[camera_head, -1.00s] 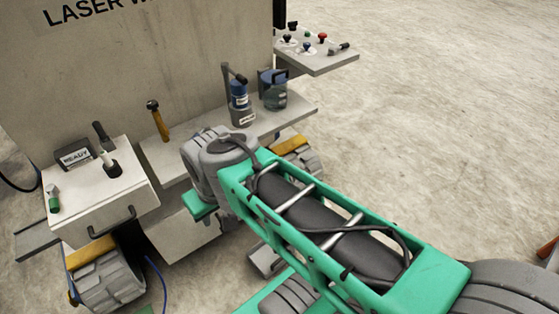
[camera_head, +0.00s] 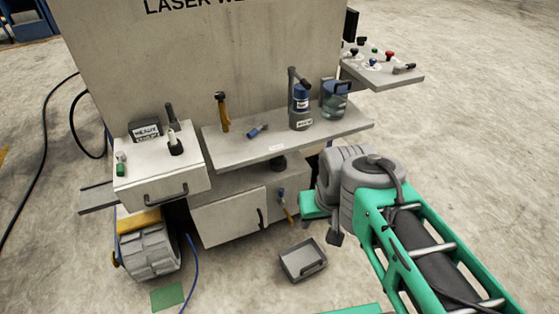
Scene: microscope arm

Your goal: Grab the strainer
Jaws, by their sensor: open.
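I cannot make out a strainer for certain. A small blue-and-grey tool (camera_head: 258,131) lies on the middle shelf. A blue-and-orange tool (camera_head: 287,205) is at the right of the cabinet front below. A grey open tray or box (camera_head: 303,262) lies on the floor. My arm reaches in from the lower right, and its grey joint and green link are right of the cabinet. I cannot pick out my gripper's fingers.
The shelf (camera_head: 235,147) also holds an orange-handled tool (camera_head: 222,112), a blue bottle in a holder (camera_head: 301,105) and a handled jar (camera_head: 335,98). A drawer box (camera_head: 155,190) stands left. A control panel (camera_head: 383,72) juts out right. Floor is open at right.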

